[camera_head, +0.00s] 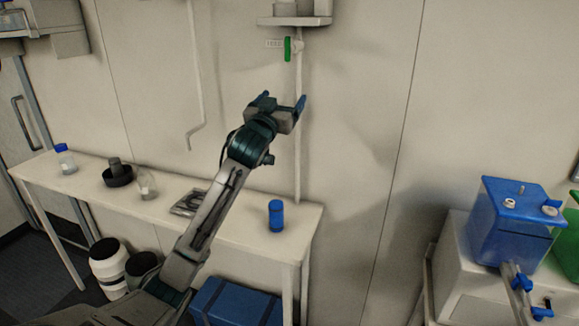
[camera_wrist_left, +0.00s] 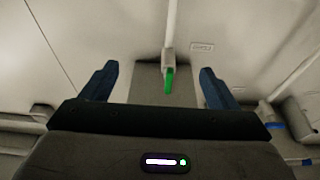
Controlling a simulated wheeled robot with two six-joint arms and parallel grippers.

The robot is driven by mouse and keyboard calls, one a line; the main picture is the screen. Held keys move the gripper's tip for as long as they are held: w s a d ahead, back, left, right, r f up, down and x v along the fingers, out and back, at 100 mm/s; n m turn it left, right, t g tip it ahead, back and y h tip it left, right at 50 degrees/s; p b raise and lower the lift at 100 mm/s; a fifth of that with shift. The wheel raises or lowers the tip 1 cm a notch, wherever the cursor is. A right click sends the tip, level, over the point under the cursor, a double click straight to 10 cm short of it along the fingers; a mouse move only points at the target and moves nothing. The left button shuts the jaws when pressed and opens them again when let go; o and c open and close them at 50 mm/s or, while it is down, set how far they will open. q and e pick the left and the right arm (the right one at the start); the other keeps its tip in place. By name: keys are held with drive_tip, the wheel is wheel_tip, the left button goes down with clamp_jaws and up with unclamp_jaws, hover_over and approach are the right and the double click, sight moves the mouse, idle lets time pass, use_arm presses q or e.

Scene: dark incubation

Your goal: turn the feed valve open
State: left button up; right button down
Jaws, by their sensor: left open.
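The feed valve has a green handle (camera_head: 287,48) on a thin vertical pipe on the wall, below a small shelf, with a small label beside it. In the head view the handle hangs upright. My left gripper (camera_head: 284,101) is open and empty, below the valve and apart from it. In the left wrist view the green handle (camera_wrist_left: 169,81) appears between the two blue fingers of the left gripper (camera_wrist_left: 159,82), beyond their tips. My right gripper is not clearly shown.
A narrow white table (camera_head: 235,215) along the wall holds a blue-capped bottle (camera_head: 66,160), a dark dish (camera_head: 117,174), a flask (camera_head: 146,186) and a blue cylinder (camera_head: 276,216). A blue box (camera_head: 508,222) stands at the right. Another pipe (camera_head: 196,80) runs down the wall left of the valve.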

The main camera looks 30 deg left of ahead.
use_arm(q)
drive_tip(key=s+d+f+g, duration=0.1)
drive_tip(key=d+f, duration=0.1)
drive_tip(key=f, duration=0.5)
drive_tip(key=s+d+f+g+h, duration=0.1)
drive_tip(key=s+d+f+g, duration=0.1)
drive_tip(key=f, duration=0.6)
drive_tip(key=shift+d+m, duration=0.15)
drive_tip(key=shift+m, duration=0.25)
drive_tip(key=shift+s, duration=0.1)
